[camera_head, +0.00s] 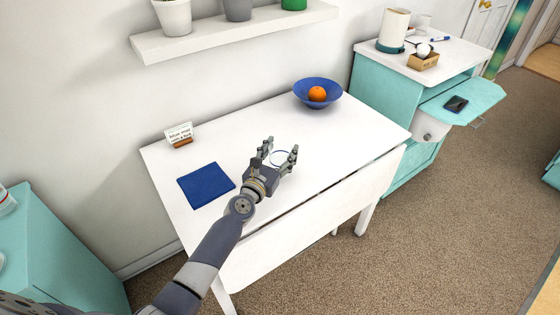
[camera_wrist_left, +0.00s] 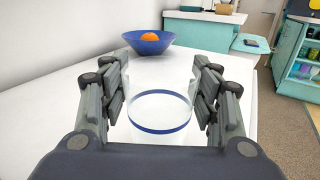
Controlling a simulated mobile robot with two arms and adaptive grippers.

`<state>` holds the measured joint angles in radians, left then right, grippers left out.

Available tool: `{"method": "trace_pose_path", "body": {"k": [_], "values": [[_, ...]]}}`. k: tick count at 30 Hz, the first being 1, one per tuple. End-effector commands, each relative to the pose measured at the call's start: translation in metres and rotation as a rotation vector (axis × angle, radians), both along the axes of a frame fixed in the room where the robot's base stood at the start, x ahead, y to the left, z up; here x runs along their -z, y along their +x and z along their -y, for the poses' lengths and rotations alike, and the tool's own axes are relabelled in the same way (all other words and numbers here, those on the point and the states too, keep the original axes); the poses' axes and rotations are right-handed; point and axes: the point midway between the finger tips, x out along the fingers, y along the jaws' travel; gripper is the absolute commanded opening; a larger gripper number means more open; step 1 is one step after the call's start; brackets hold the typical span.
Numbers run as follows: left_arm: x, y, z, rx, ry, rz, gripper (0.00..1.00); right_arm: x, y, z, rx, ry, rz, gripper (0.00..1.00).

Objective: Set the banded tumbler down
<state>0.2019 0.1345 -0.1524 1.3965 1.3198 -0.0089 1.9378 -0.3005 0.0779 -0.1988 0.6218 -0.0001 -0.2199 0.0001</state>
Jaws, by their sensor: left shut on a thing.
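The banded tumbler (camera_wrist_left: 160,112) is clear with a dark blue band. It stands upright between the fingers of my left gripper (camera_head: 281,150), which is shut on it. In the head view the tumbler (camera_head: 282,158) is partly hidden by the gripper. It is over the white table (camera_head: 330,160), near its front edge; I cannot tell whether its base touches the top. A flat blue mat (camera_head: 206,185) lies to the left of the gripper. My right gripper is not in view.
A blue bowl (camera_head: 318,93) with an orange (camera_head: 317,94) stands at the table's back right. A small sign (camera_head: 179,134) stands at the back left. A shelf (camera_head: 235,30) hangs above. A teal cabinet (camera_head: 385,100) with an open drawer is on the right. The table's middle is clear.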

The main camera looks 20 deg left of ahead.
Motion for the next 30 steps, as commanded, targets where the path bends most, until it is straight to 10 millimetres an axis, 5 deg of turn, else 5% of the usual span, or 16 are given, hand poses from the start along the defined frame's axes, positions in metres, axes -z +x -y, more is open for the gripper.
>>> {"method": "trace_pose_path", "body": {"k": [3,17,18,20,30], "values": [[0.022,-0.001,-0.001,0.0,0.004,-0.001,0.27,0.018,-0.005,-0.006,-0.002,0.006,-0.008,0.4],[0.028,-0.001,0.0,0.0,-0.001,-0.002,0.27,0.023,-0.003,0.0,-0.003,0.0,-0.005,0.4],[0.027,-0.001,0.0,0.0,-0.001,-0.003,0.63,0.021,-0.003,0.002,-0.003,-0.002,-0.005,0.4],[0.027,-0.001,0.0,0.0,0.0,-0.004,0.77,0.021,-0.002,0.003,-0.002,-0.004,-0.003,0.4],[0.026,-0.001,0.0,0.0,-0.001,-0.003,0.77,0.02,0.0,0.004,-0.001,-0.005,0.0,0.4]]}}
